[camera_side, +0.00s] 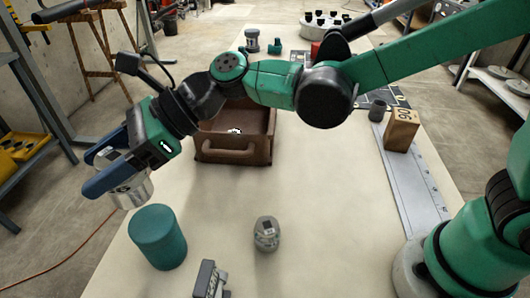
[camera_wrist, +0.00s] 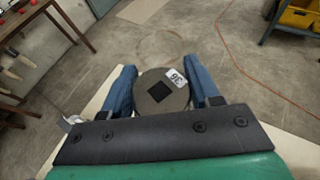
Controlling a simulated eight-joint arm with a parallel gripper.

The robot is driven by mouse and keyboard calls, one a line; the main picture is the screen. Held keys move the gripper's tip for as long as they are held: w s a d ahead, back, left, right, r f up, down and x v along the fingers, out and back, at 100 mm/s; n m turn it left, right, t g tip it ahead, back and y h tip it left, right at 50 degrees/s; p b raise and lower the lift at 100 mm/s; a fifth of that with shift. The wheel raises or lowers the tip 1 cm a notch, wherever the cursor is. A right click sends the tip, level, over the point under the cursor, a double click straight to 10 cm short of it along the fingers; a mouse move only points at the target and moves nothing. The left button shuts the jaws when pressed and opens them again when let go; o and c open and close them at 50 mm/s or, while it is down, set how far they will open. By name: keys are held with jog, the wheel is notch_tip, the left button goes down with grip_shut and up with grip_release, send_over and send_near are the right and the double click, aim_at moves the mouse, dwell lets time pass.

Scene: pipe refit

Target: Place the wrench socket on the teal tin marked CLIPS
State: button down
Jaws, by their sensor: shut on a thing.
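My gripper (camera_side: 118,178) has blue fingers shut on a round metal wrench socket (camera_side: 133,196). In the wrist view, the socket (camera_wrist: 161,92) sits between the fingers (camera_wrist: 160,90), showing a dark square hole and a white label reading 36. A plain teal tin (camera_side: 158,238) stands upright at the front left of the table. No CLIPS marking shows on its visible side. The held socket is above and left of the tin in the side view, apart from it. The wrist view does not show the tin.
A smaller grey socket-like piece (camera_side: 267,234) stands right of the tin, and a grey metal block (camera_side: 210,280) lies in front. A brown tray (camera_side: 240,156) is behind. A numbered wooden block (camera_side: 401,130) is at right. The middle of the table (camera_side: 320,200) is clear.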

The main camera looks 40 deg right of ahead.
jog(key=shift+f, duration=3)
jog(key=shift+f, duration=0.15)
jog(key=shift+c, duration=1)
grip_release()
